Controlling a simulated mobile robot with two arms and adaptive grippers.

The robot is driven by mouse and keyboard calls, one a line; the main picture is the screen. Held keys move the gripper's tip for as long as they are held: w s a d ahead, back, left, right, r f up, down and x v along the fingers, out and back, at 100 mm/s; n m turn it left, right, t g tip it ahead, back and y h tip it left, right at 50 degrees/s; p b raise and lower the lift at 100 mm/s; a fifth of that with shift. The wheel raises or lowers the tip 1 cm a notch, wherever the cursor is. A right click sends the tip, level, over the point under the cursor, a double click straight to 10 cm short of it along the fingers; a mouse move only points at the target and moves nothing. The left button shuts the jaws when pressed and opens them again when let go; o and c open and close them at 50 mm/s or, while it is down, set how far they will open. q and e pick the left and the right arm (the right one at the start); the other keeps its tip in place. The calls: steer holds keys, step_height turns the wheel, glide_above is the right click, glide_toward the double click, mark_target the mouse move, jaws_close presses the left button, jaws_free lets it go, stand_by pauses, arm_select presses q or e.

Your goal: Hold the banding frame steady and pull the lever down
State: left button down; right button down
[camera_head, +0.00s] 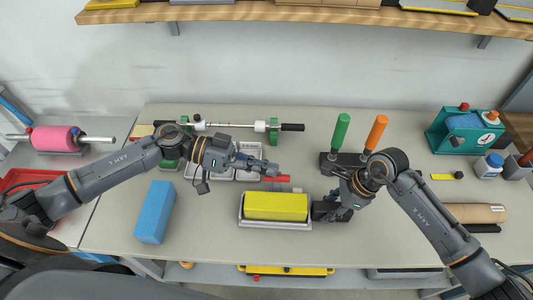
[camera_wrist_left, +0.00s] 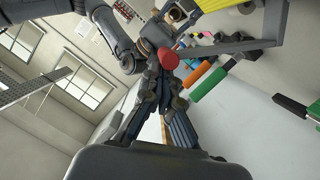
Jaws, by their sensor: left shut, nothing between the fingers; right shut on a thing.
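A yellow block (camera_head: 276,206) lies in a grey metal tray-like frame (camera_head: 275,225), which I take for the banding frame. A red grip (camera_head: 278,178), probably the lever's end, shows just above it; its round red end also shows in the left wrist view (camera_wrist_left: 168,58). My left gripper (camera_head: 268,166) is shut and empty, its fingertips close to the red grip; I cannot tell whether they touch. My right gripper (camera_head: 332,207) is shut on a dark part (camera_head: 320,211) at the frame's right end. Its fingertips are partly hidden by the wrist.
A green handle (camera_head: 341,130) and an orange handle (camera_head: 375,132) stand upright behind my right arm. A blue block (camera_head: 154,212) lies to the left. A rod with green supports (camera_head: 273,130) lies behind. A teal device (camera_head: 464,130) stands at right. Table between blue block and frame is clear.

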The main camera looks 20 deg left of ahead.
arm_select(q)
steer(key=s+d+f+m+t+y, duration=0.1)
steer(key=s+d+f+m+t, duration=0.1)
steer(key=s+f+m, duration=0.3)
steer(key=s+m, duration=0.1)
steer(key=s, duration=0.3)
steer(key=shift+d+f, duration=0.2)
steer(key=shift+d, duration=0.05)
steer(key=shift+r, duration=0.1)
steer(key=s+a+r, duration=0.3)
steer(key=a+r, duration=0.3)
steer(key=a, duration=0.3)
steer(key=shift+s, duration=0.35)
steer(key=shift+a+r, duration=0.1)
steer(key=shift+r, duration=0.15)
stand_by(0.8)
